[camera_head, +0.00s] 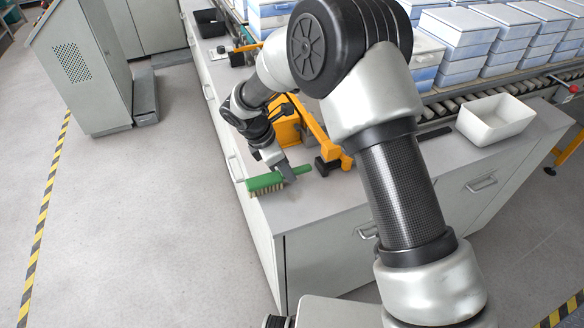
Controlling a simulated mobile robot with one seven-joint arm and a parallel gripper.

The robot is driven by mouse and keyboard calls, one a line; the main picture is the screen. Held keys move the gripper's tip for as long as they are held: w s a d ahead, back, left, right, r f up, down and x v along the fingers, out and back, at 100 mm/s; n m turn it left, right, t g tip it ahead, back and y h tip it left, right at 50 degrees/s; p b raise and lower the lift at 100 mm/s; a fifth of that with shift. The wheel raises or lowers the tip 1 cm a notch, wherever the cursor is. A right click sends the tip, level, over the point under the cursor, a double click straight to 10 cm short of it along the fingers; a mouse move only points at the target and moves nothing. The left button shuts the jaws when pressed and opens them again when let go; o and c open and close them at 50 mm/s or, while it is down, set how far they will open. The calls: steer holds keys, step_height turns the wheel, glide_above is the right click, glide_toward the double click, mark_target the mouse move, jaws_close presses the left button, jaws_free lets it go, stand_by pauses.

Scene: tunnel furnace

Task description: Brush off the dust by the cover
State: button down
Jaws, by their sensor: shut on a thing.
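A green brush (265,181) with pale bristles facing down is at the left front edge of the grey counter (330,205). My gripper (286,172) is shut on the brush near the right end of its green body. The bristles are at or just above the counter's edge; I cannot tell if they touch it. An orange device (287,128) with a long orange arm and a black foot stands on the counter behind and right of the brush. I cannot make out dust, and I cannot tell which part is the cover. My arm hides part of the counter.
A white bin (494,119) stands on the counter at the right. A roller conveyor (470,100) with stacked blue-and-white boxes (463,40) runs behind. A black tray (209,23) lies at the far left of the counter. A grey cabinet (84,65) stands on the floor at left.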

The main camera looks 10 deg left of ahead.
steer(key=shift+s+a, duration=0.35)
steer(key=shift+a, duration=0.2)
steer(key=shift+s+a, duration=0.3)
steer(key=shift+a, duration=0.2)
steer(key=shift+r, duration=0.1)
steer(key=shift+r+p, duration=2.05)
steer(key=shift+r, duration=0.95)
step_height(320, 180, up, 3)
steer(key=shift+p, duration=1.05)
